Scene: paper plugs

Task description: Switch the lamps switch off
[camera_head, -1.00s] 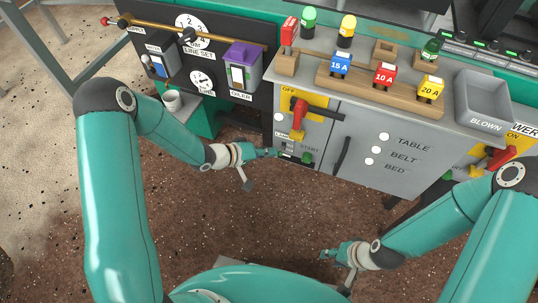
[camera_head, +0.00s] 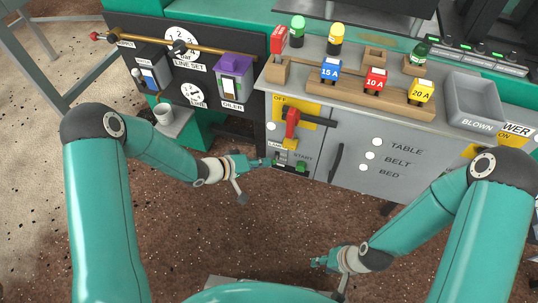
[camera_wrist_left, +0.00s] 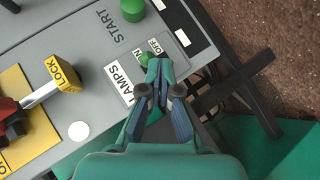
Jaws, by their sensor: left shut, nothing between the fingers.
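The lamps switch sits beside the LAMPS label (camera_wrist_left: 122,82) and the ON and OFF marks (camera_wrist_left: 146,50) in the left wrist view. A small green part (camera_wrist_left: 144,59) shows at the ON mark; the rest of the switch is hidden by my fingers, so its position cannot be told. My left gripper (camera_wrist_left: 159,68) is shut and empty, its fingertips over the panel right by the OFF mark. I cannot tell whether they touch the switch. In the head view my left gripper (camera_head: 262,162) is at the cabinet's lower left edge. My right gripper (camera_head: 318,262) hangs low, away from the cabinet.
The green START button (camera_head: 302,167) is close to the lamps switch. Above it is a red-handled lever (camera_head: 291,122) on a yellow plate, with a yellow LOCK tag (camera_wrist_left: 62,76). Colored plugs, such as the blue 15 A plug (camera_head: 330,70), stand on the cabinet. Open floor lies in front.

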